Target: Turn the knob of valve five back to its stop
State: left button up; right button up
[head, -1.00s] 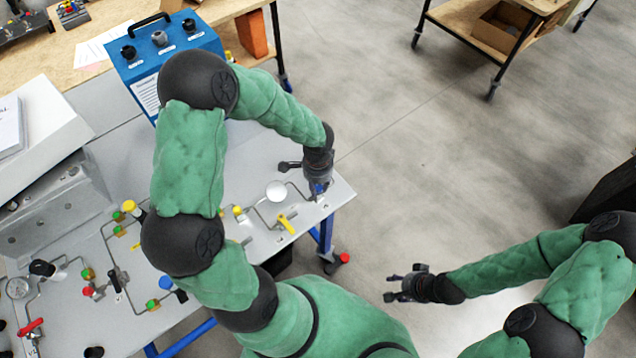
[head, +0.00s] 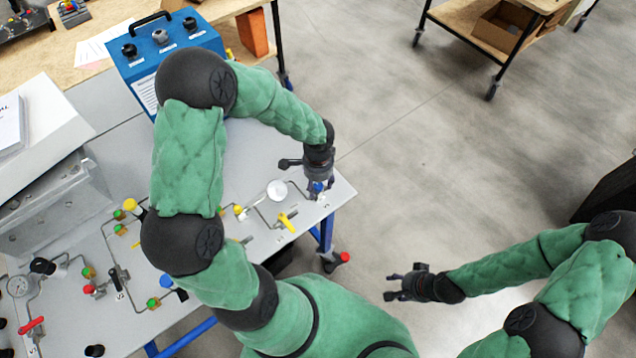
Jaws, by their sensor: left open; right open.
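A small blue knob (head: 317,187) shows near the right corner of the grey panel table (head: 255,160), with a short label beside it that is too small to read for sure. My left gripper (head: 318,180) points down right over this knob, its fingers around or just above it; the fingertips are partly hidden, and I cannot tell whether they touch it. The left gripper is open. My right gripper (head: 395,284) is open and empty, out over the floor away from the table.
More valves, pipes and a red lever (head: 31,326) lie further left. A blue box (head: 165,50) stands at the back.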

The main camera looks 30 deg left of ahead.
aim_at(318, 185)
pick_arm(q)
notch_tip(318, 185, up, 11)
jog(key=shift+r, duration=0.2)
dwell(0.4)
